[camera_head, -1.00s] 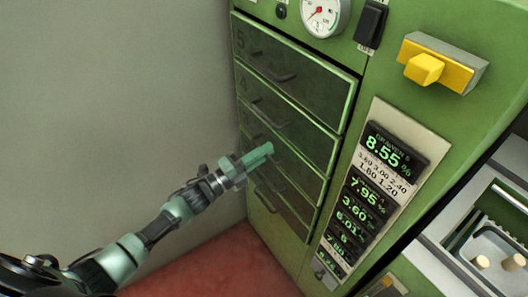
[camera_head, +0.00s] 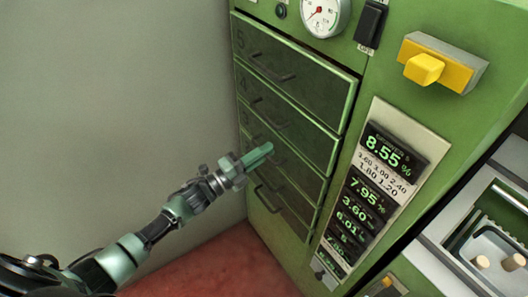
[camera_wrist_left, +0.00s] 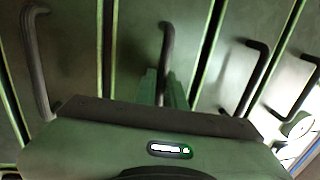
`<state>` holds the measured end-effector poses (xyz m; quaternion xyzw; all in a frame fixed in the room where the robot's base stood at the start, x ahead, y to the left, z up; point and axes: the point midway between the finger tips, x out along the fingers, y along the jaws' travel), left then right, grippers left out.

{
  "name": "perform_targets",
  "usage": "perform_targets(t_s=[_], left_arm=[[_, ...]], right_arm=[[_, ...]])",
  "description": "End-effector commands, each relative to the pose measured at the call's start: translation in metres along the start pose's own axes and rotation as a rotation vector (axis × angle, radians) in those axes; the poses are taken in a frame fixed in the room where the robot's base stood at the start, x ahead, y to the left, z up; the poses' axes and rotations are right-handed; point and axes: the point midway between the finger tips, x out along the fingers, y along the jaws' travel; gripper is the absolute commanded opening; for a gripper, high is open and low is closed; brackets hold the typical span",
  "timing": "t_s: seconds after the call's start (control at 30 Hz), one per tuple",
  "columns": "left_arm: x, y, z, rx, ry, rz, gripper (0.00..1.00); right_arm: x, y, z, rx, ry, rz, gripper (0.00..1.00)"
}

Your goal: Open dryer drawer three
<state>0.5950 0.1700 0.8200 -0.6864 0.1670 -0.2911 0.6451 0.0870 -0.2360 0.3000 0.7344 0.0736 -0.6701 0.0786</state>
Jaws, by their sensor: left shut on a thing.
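The green dryer cabinet (camera_head: 385,85) has a column of dark drawers on its left side. Drawer three (camera_head: 300,160), counting down from the top drawer marked 5, looks flush with the drawers around it. My left gripper (camera_head: 260,155) is at its front, shut on the drawer handle. In the left wrist view, the dark bar handle (camera_wrist_left: 167,45) runs down between the green fingers (camera_wrist_left: 165,88). The fingers hide the handle's lower part. My right gripper is not in view.
Handles of neighbouring drawers (camera_wrist_left: 35,60) and (camera_wrist_left: 250,75) lie close on either side. A display panel (camera_head: 380,190), a gauge (camera_head: 322,15) and a yellow knob (camera_head: 425,68) are to the right. Grey wall (camera_head: 120,100) and red floor (camera_head: 220,265) are clear at left.

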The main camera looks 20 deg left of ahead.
Motion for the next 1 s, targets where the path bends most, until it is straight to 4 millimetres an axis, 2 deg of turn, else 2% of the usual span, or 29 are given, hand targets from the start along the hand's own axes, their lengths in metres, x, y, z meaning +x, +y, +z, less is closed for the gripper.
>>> perform_targets(t_s=[0.17, 0.23, 0.5, 0.6, 0.93, 0.97, 1.0], left_arm=[[-0.002, 0.001, 0.0, -0.001, 0.0, 0.003, 0.0], [-0.011, 0.0, 0.0, -0.002, -0.001, 0.005, 0.0], [-0.068, -0.01, -0.001, -0.003, -0.002, 0.007, 0.0], [-0.08, -0.013, -0.001, -0.002, -0.001, 0.005, 0.0], [-0.083, -0.014, 0.0, -0.001, 0.0, 0.002, 0.0], [-0.083, -0.014, 0.0, -0.001, 0.0, 0.002, 0.13], [-0.083, -0.014, 0.0, -0.001, 0.0, 0.002, 0.2]], right_arm=[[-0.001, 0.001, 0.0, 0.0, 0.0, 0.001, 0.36], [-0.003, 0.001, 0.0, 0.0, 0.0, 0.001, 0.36], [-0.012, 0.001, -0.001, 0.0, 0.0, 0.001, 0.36], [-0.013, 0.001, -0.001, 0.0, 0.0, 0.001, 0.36], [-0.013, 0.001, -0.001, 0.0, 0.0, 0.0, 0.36], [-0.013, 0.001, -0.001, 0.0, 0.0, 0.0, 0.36], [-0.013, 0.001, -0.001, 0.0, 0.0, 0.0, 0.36]])
